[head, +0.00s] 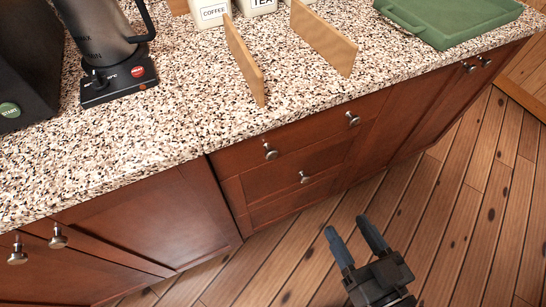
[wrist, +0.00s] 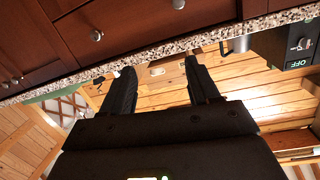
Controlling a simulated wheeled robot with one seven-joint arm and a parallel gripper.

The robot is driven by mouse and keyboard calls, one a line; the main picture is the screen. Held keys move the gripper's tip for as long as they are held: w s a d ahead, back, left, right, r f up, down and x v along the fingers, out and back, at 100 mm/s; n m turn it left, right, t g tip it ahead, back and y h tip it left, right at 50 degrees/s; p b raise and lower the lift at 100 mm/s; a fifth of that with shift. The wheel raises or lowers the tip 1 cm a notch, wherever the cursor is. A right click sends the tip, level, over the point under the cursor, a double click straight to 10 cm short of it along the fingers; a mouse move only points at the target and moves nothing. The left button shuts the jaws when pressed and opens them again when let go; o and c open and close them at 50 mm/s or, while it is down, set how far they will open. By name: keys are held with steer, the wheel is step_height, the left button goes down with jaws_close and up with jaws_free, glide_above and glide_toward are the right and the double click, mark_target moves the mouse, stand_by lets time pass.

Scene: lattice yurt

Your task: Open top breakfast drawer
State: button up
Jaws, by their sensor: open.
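The top drawer (head: 312,131) is a wide red-brown wooden front under the speckled counter in the head view. It looks shut. It carries two round metal knobs, a left one (head: 271,152) and a right one (head: 352,118). My gripper (head: 346,225) is open and empty, over the floor in front of the drawers, below and to the right of the knobs in the picture. In the wrist view its two dark fingers (wrist: 160,70) stand apart with nothing between them. Cabinet fronts with knobs (wrist: 97,36) show at the upper left there, apart from the fingers.
A lower drawer with its own knob (head: 304,177) sits below. Cabinet doors (head: 140,222) flank the drawers. On the speckled counter (head: 190,110) stand a kettle on its base (head: 120,82), wooden panels (head: 325,38), canisters (head: 212,12) and a green tray (head: 455,22). The plank floor (head: 450,230) looks clear.

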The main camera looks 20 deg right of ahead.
steer(key=t+y+b, duration=0.1)
steer(key=b, duration=0.2)
glide_toward(272, 157)
steer(key=w, duration=0.3)
steer(key=shift+m, duration=0.3)
steer(key=shift+w+a+f+p, duration=0.1)
steer(key=shift+w+a+p, duration=0.15)
steer(key=shift+w, duration=0.95)
steer(key=shift+w+a+f+p, duration=0.1)
steer(key=shift+w+a+p, duration=0.1)
steer(key=shift+w, duration=1.05)
steer(key=shift+w+a+p, duration=0.25)
steer(key=shift+w, duration=0.95)
steer(key=shift+c, duration=0.2)
jaws_close()
